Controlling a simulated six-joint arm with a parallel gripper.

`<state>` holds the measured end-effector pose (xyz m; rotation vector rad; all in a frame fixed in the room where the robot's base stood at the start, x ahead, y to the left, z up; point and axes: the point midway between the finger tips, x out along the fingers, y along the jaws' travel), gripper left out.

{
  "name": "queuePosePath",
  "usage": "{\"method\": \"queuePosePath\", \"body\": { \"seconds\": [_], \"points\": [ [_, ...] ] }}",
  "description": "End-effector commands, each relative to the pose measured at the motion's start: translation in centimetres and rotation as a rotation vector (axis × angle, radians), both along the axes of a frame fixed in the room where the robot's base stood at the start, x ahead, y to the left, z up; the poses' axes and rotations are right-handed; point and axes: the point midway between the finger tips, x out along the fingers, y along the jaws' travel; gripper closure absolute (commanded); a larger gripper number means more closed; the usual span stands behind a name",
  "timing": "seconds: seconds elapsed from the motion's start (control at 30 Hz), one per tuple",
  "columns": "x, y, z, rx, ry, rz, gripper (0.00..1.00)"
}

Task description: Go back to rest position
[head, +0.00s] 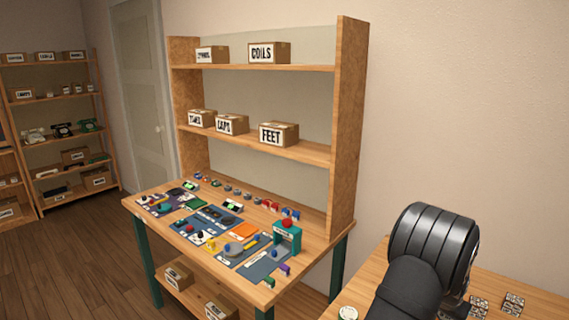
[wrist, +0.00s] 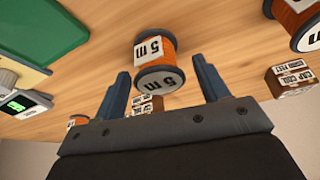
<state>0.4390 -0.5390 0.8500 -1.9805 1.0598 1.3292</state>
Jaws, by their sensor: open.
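My gripper (wrist: 161,95) shows in the wrist view with its two blue-grey fingers spread wide apart. An orange wire spool (wrist: 157,62) with black "5 m" ends stands beyond the fingers, between them in the picture. I cannot tell how far it is from the fingertips, but the jaws are not closed on it. In the head view my dark arm is at the lower right over a wooden table, and my gripper is not clearly visible there.
A second spool (wrist: 296,22) and a small labelled box (wrist: 290,78) are at the right in the wrist view. A green mat (wrist: 45,25) and a device with a lit screen (wrist: 22,105) are at the left. A crowded workbench (head: 180,248) with shelves stands left of my arm.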

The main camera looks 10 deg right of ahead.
Motion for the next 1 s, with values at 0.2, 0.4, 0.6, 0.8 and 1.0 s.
{"method": "queuePosePath", "body": {
  "seconds": [0.2,0.4,0.6,0.8,1.0],
  "points": [
    [-1.6,-0.4,4.0,-0.003,-0.003,-0.005,0.32],
    [-5.0,-0.8,6.1,-0.004,-0.003,-0.003,0.32],
    [-8.4,-1.3,8.1,-0.004,-0.003,-0.004,0.32],
    [-11.9,-1.8,10.2,-0.004,-0.003,-0.003,0.32],
    [-8.1,-3.7,10.0,0.0,-0.002,-0.008,0.32]
  ]
}}
